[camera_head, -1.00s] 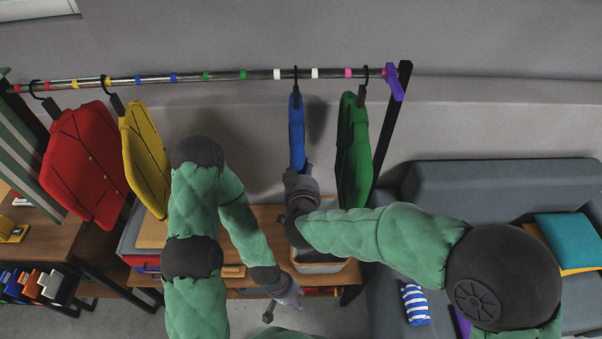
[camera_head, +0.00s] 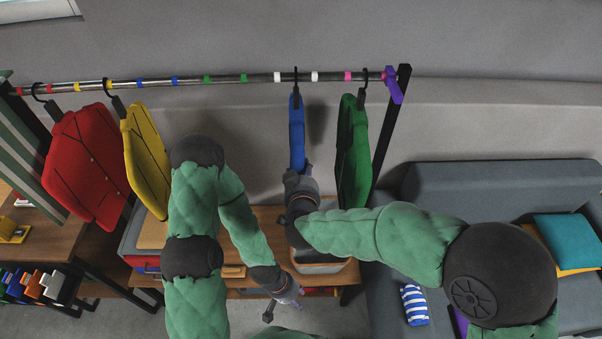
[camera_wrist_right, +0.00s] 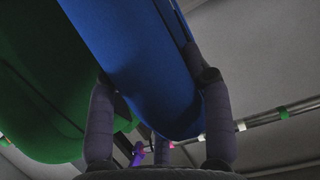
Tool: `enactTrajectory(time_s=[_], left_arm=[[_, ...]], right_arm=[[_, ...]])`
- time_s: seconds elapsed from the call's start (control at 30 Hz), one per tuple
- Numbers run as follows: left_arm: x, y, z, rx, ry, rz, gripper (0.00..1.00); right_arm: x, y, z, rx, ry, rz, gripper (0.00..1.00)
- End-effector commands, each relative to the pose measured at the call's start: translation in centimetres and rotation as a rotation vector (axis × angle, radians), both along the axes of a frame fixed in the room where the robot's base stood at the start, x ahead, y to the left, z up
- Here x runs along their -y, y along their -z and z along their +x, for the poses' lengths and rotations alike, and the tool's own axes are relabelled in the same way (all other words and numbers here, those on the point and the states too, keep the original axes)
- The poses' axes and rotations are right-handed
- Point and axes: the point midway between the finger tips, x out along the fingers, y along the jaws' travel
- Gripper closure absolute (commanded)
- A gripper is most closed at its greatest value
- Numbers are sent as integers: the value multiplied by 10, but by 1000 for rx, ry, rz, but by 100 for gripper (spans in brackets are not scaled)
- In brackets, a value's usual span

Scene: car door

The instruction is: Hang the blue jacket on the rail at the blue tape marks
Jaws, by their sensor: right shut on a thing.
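The blue jacket (camera_head: 297,135) hangs from a black hanger hooked on the rail (camera_head: 220,79) between two white tape marks. The blue tape marks (camera_head: 157,81) are further left on the rail, between the yellow and green marks. My right gripper (camera_head: 303,176) is at the jacket's lower end. In the right wrist view its fingers (camera_wrist_right: 160,105) are on both sides of the blue jacket (camera_wrist_right: 150,60), shut on it. My left gripper (camera_head: 284,299) is low over the front of the bench, away from the jackets; its jaw opening is not clear.
The green jacket (camera_head: 353,150) hangs close to the right of the blue one. The yellow jacket (camera_head: 146,160) and red jacket (camera_head: 84,165) hang at the left. The rail between yellow and blue jackets is free. A grey sofa (camera_head: 490,185) stands at right.

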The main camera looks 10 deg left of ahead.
Motion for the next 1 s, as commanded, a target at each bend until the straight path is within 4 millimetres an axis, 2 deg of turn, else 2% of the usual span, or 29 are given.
enactTrajectory(time_s=[0.37, 0.4, 0.5, 0.87, 1.0], left_arm=[[0, 1, 0, 0, 0, 0, 60], [0, 1, 0, 0, 0, 0, 60], [0, 1, 0, 0, 0, 0, 60], [0, 1, 0, 0, 0, 0, 60], [0, 1, 0, 0, 0, 0, 60]], right_arm=[[0, 4, 1, 3, 1, 1, 100], [0, 4, 1, 2, 1, 1, 47], [0, 4, 0, 2, 1, 1, 22], [1, 7, -2, -4, -1, -3, 22], [3, 1, -12, -3, -1, 0, 22]])
